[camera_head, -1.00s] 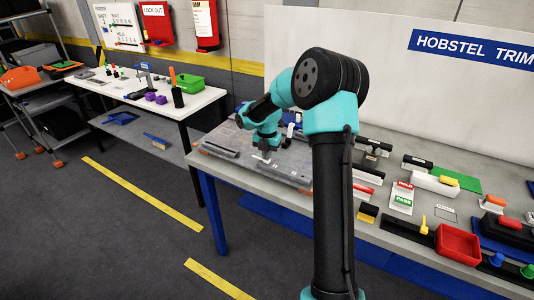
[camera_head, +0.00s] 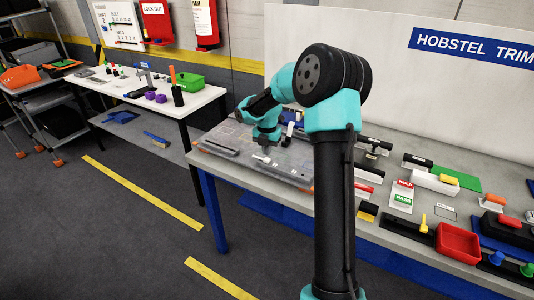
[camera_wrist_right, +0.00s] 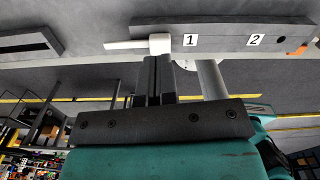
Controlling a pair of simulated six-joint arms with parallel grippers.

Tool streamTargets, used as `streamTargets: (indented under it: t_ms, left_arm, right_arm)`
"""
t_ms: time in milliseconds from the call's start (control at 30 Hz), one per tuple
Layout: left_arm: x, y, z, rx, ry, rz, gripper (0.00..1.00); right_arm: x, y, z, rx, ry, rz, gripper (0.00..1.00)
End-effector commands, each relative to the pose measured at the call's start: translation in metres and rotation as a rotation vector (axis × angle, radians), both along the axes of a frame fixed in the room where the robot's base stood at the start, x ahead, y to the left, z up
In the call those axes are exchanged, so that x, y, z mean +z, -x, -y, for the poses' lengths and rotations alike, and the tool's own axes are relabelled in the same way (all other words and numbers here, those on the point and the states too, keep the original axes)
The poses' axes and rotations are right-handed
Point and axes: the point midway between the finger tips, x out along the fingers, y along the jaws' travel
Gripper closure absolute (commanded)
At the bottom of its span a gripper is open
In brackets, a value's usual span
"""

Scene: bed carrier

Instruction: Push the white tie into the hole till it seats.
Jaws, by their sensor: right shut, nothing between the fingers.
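The white tie (camera_wrist_right: 130,44) shows in the wrist view against a grey bar marked 1 and 2 (camera_wrist_right: 225,38). Its thicker head (camera_wrist_right: 160,43) is beside the 1 label. My right gripper (camera_wrist_right: 158,60) is shut and empty, with its fingertips right at the tie's head; I cannot tell whether they touch. A dark round hole (camera_wrist_right: 281,39) shows past the 2 label; how deep the tie sits is hidden. In the head view my right gripper (camera_head: 271,154) is low over the bench fixture, beside the small white tie (camera_head: 262,158). My left gripper is not in view.
An orange piece (camera_wrist_right: 299,49) is at the bar's right end. A pale cylinder (camera_wrist_right: 211,78) stands near my fingers.

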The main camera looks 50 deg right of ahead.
Motion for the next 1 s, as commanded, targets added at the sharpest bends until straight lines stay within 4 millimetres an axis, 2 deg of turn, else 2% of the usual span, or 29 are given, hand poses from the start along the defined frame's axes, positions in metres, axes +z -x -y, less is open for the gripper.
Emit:
streamTargets:
  t_ms: [100, 467, 633, 767, 1000]
  left_arm:
    - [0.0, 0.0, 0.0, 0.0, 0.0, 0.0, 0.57]
    - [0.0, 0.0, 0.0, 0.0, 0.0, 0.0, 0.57]
    - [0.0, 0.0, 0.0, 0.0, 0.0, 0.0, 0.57]
    - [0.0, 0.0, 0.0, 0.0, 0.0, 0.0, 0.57]
    - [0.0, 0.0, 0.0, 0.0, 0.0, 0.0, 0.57]
  right_arm:
    - [0.008, 0.0, 0.0, 0.0, 0.001, 0.001, 1.0]
    - [0.009, 0.0, 0.0, 0.0, 0.0, 0.001, 1.0]
    - [0.017, 0.0, 0.0, 0.0, 0.001, 0.001, 1.0]
    - [0.033, 0.0, 0.0, -0.001, 0.0, 0.002, 1.0]
    - [0.076, 0.0, 0.0, 0.0, 0.001, 0.004, 1.0]
